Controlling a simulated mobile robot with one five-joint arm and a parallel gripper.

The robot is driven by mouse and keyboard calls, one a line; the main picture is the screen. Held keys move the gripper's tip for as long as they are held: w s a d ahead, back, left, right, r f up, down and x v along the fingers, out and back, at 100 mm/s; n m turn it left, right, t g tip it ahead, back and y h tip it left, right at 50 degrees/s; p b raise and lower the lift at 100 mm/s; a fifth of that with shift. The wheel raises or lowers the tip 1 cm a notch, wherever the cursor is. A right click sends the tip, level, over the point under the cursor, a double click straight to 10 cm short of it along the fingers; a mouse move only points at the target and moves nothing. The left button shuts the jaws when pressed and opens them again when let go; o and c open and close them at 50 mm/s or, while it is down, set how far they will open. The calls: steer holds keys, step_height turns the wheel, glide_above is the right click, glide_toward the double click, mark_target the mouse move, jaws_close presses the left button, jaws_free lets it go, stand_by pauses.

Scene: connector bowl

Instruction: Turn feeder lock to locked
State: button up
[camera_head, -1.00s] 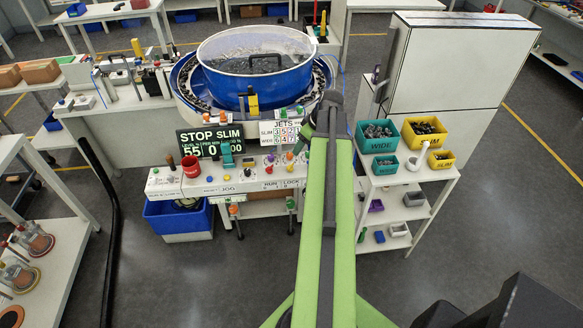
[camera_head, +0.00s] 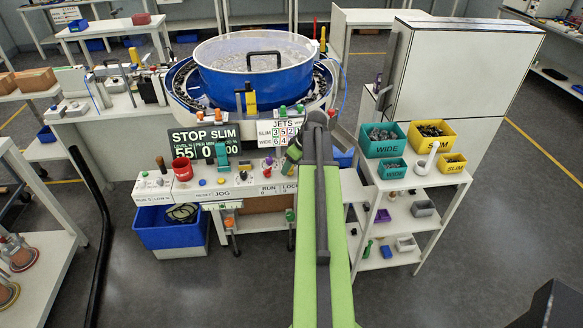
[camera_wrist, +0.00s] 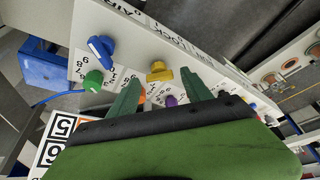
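In the head view the feeder's white control panel (camera_head: 232,187) stands below the blue bowl (camera_head: 254,75), with RUN and LOCK lettering on its front. In the wrist view a yellow knob (camera_wrist: 158,72) sits on the white panel near printed LOCK lettering. I cannot tell for certain that this knob is the feeder lock, nor read its setting. My gripper (camera_wrist: 159,77) has its two green fingers apart, with the yellow knob showing between their tips. Contact cannot be made out. In the head view my arm hides the panel's right end.
In the wrist view a blue knob (camera_wrist: 101,48), a green knob (camera_wrist: 93,81) and a purple knob (camera_wrist: 171,101) are close by. A shelf (camera_head: 412,180) with teal and yellow bins stands to the right.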

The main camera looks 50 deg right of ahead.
jaws_close()
steer(key=shift+a, duration=0.1)
steer(key=shift+m, duration=0.3)
steer(key=m+h, duration=0.1)
steer(key=m, duration=0.2)
steer(key=shift+a+h, duration=0.15)
steer(key=shift+h, duration=0.15)
steer(key=m, duration=0.2)
steer(key=m+g+h, duration=0.1)
steer(key=m, duration=0.2)
steer(key=shift+w+a+h, duration=0.1)
steer(key=shift+a+h, duration=0.05)
steer(key=shift+h, duration=0.15)
steer(key=m, duration=0.1)
steer(key=m+g, duration=0.1)
steer(key=m, duration=0.1)
steer(key=m+h, duration=0.1)
steer(key=m, duration=0.1)
steer(key=shift+w+a+g, duration=0.1)
steer(key=shift+w+g, duration=0.15)
steer(key=shift+g, duration=0.15)
steer(key=shift+w+m+g+h, duration=0.1)
steer(key=shift+m+g+h, duration=0.4)
steer(key=shift+m, duration=1.6)
